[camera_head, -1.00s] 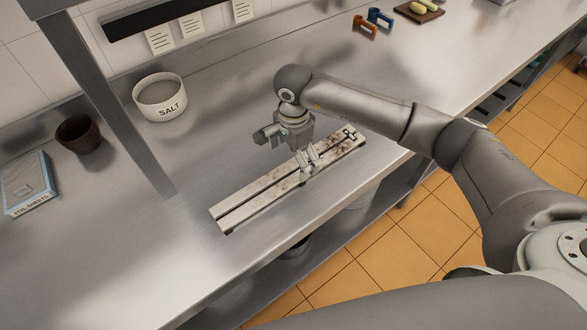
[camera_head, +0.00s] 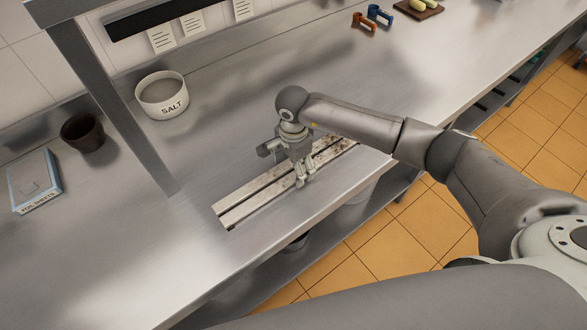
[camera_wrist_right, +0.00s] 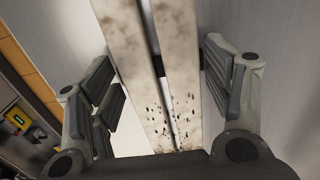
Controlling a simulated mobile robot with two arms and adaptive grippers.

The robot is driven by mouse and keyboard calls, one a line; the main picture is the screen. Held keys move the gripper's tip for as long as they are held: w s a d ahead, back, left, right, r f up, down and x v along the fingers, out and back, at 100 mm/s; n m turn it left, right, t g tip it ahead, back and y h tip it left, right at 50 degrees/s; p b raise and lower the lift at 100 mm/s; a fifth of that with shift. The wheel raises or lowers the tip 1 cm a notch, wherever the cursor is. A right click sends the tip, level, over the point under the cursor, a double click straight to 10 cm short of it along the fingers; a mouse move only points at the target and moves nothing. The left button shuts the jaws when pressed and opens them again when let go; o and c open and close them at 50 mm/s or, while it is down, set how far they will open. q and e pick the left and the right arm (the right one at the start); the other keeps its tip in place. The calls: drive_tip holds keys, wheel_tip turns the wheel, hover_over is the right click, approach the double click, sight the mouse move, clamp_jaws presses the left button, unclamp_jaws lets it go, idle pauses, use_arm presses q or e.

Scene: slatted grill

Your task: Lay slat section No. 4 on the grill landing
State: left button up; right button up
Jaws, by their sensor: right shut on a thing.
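The slat section (camera_head: 250,197) is two long pale, stained bars with a dark gap between them. It lies slanted over the steel counter (camera_head: 120,235), near its front edge; I cannot tell if it touches the steel. My right gripper (camera_head: 302,181) is shut on it past its middle, toward the far end. In the right wrist view the slat section (camera_wrist_right: 137,60) runs between the two fingers (camera_wrist_right: 165,88), with dark specks near the palm. My arm hides part of the far end, and no number is readable. My left gripper is not in view.
A white SALT bowl (camera_head: 162,97), a dark brown cup (camera_head: 83,132) and a FOIL SHEETS box (camera_head: 35,181) stand at the left by a metal post (camera_head: 110,95). Orange and blue clamp-like items (camera_head: 364,21) and a board (camera_head: 418,11) lie far back. The back-middle counter is clear.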

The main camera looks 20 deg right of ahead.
drive_tip(key=shift+w+r, duration=0.1)
drive_tip(key=c, duration=0.8)
drive_tip(key=shift+r+b, duration=0.5)
drive_tip(key=shift+b, duration=0.1)
wheel_tip(320, 180, up, 2)
drive_tip(key=shift+b, duration=0.75)
drive_tip(key=s+a+r+b, duration=0.2)
drive_tip(key=s+r+b, duration=0.1)
drive_tip(key=s+r, duration=0.3)
drive_tip(key=s+a+r+b, duration=0.2)
drive_tip(key=s+r, duration=0.2)
drive_tip(key=s, duration=0.4)
drive_tip(key=d+f+n, duration=0.1)
drive_tip(key=d+n, duration=0.2)
drive_tip(key=n, duration=0.1)
drive_tip(key=d+f+n, duration=0.1)
drive_tip(key=d+n, duration=0.1)
drive_tip(key=n, duration=0.3)
drive_tip(key=d+f+n, duration=0.1)
drive_tip(key=d+n, duration=0.2)
drive_tip(key=n, duration=0.2)
drive_tip(key=shift+d, duration=0.3)
